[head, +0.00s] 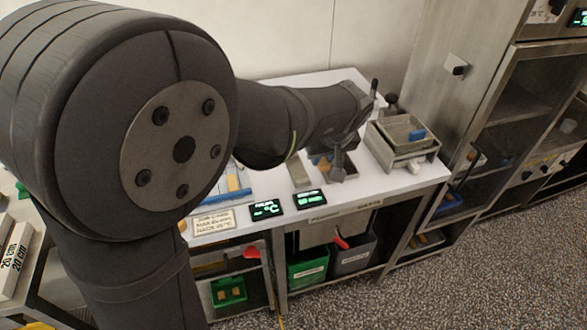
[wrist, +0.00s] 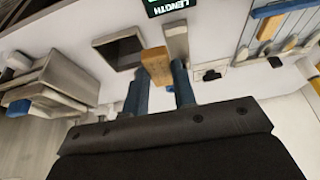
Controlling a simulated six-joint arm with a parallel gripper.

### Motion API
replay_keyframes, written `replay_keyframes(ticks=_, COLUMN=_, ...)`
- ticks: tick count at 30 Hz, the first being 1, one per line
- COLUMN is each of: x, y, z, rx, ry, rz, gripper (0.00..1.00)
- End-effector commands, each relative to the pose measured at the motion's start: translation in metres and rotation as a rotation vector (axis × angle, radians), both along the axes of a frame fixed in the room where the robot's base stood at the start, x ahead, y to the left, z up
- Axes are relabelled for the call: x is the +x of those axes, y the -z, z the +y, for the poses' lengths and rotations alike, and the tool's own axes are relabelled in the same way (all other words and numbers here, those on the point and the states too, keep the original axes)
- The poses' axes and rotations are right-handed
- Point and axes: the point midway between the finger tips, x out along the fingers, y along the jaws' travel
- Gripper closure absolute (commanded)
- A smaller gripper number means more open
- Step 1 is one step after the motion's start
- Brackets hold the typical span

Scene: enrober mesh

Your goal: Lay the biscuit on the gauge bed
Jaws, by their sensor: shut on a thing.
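The biscuit (wrist: 156,65) is a tan bar held between the two blue fingertips of my gripper (wrist: 158,90) in the wrist view. Its far end sticks out past the fingers. In the head view the biscuit (head: 325,166) is small, below my gripper (head: 336,168), which is partly hidden by my wrist. A narrow pale metal strip (wrist: 176,41), which looks like the gauge bed, lies right beside the biscuit in the wrist view. It also shows in the head view (head: 298,171), left of the gripper. I cannot tell the biscuit's height above the bench.
A dark square tray (wrist: 120,52) lies on the other side of the biscuit. The length display (wrist: 166,5) sits by the strip. A steel box (head: 402,146) with a blue item stands right on the bench.

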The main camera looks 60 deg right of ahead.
Motion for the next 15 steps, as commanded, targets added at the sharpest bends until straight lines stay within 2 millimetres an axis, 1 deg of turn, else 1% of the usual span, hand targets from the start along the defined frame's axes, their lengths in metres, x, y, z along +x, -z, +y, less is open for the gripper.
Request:
replay_keyframes(ticks=1, x=-0.01, y=0.0, z=-0.004, rx=-0.002, ry=0.001, rz=-0.001, gripper=0.88)
replay_keyframes(ticks=3, x=-0.017, y=0.0, z=-0.007, rx=-0.005, ry=-0.004, rz=-0.002, gripper=0.88)
replay_keyframes(ticks=5, x=-0.02, y=0.001, z=-0.009, rx=-0.005, ry=-0.006, rz=-0.005, gripper=0.88)
replay_keyframes(ticks=7, x=-0.016, y=0.005, z=-0.012, rx=-0.005, ry=-0.009, rz=-0.004, gripper=0.88)
replay_keyframes(ticks=11, x=0.008, y=0.02, z=-0.019, rx=-0.004, ry=-0.014, rz=-0.005, gripper=0.88)
replay_keyframes(ticks=15, x=0.04, y=0.04, z=-0.029, rx=-0.003, ry=-0.015, rz=-0.004, gripper=0.88)
